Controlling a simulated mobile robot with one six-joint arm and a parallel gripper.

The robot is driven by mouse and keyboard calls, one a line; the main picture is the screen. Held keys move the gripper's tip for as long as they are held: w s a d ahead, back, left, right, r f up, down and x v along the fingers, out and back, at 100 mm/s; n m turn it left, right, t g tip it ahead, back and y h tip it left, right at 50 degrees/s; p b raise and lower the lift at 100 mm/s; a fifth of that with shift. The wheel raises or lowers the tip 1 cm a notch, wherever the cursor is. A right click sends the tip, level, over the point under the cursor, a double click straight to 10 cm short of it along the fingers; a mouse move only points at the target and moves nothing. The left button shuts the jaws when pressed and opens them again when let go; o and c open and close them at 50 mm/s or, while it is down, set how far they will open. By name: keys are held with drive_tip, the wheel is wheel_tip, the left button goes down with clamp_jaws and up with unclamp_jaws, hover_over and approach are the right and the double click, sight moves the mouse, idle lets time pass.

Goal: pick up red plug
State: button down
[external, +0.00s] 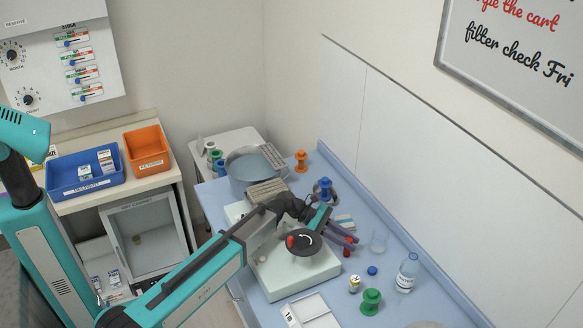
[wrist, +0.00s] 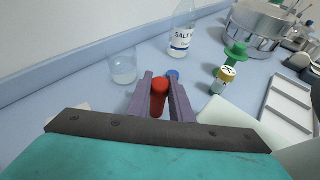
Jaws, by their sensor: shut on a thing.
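The red plug (wrist: 159,97) stands between the two purple fingers of my gripper (wrist: 163,98) in the wrist view, with its rounded top toward the camera. The fingers are closed on its sides. In the external view my gripper (external: 344,236) is over the blue counter, beside the pale green box, and part of the red plug (external: 347,249) shows below the fingertips. The plug's lower end is partly hidden, and I cannot tell whether it touches the counter.
A clear glass (external: 378,243), a blue cap (external: 372,270), a salt bottle (external: 407,273), a yellow-capped vial (external: 354,284) and a green spool (external: 371,301) stand close by on the counter. A white compartment tray (external: 318,313) lies in front. The wall runs behind.

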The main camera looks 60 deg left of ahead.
drive_tip(key=shift+r+b, duration=0.9)
drive_tip(key=shift+r, duration=3.9)
